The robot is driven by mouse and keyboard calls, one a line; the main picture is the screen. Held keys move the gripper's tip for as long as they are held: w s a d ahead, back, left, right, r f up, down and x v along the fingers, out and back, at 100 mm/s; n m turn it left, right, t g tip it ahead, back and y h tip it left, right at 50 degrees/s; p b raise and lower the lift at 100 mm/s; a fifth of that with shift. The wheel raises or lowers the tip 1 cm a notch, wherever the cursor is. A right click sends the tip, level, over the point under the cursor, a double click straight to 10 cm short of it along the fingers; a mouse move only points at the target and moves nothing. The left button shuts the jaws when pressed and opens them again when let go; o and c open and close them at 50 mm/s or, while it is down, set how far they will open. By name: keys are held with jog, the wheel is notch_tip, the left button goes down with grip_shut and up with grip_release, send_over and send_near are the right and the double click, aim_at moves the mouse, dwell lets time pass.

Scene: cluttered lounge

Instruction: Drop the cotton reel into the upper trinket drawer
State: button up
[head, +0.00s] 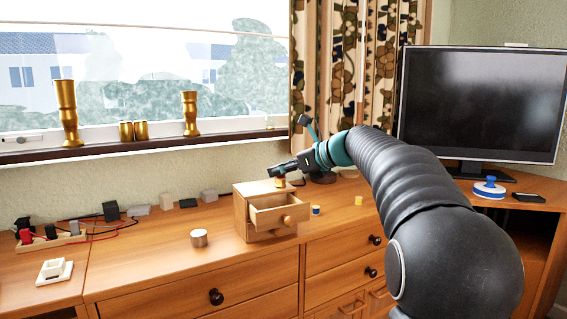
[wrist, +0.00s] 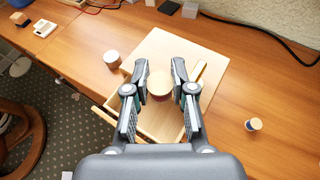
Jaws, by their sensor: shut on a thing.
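The cotton reel (wrist: 160,86), with a pale round top and a dark reddish side, is between the fingers of my gripper (wrist: 160,92), which is shut on it. In the head view my gripper (head: 279,172) is above the small wooden trinket chest (head: 241,217), with the reel (head: 280,182) below its tips. The upper drawer (head: 281,215) is pulled open; its inside looks empty where visible. In the wrist view the reel is over the open drawer (wrist: 155,122), near the chest's top (wrist: 165,45). The fingers hide part of the drawer.
Cables and dark blocks (head: 111,211) lie at the left. A monitor (head: 480,105) stands at the right.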

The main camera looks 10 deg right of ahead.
jog(key=shift+f, duration=0.25)
jog(key=o, duration=0.9)
jog(key=v, duration=1.2)
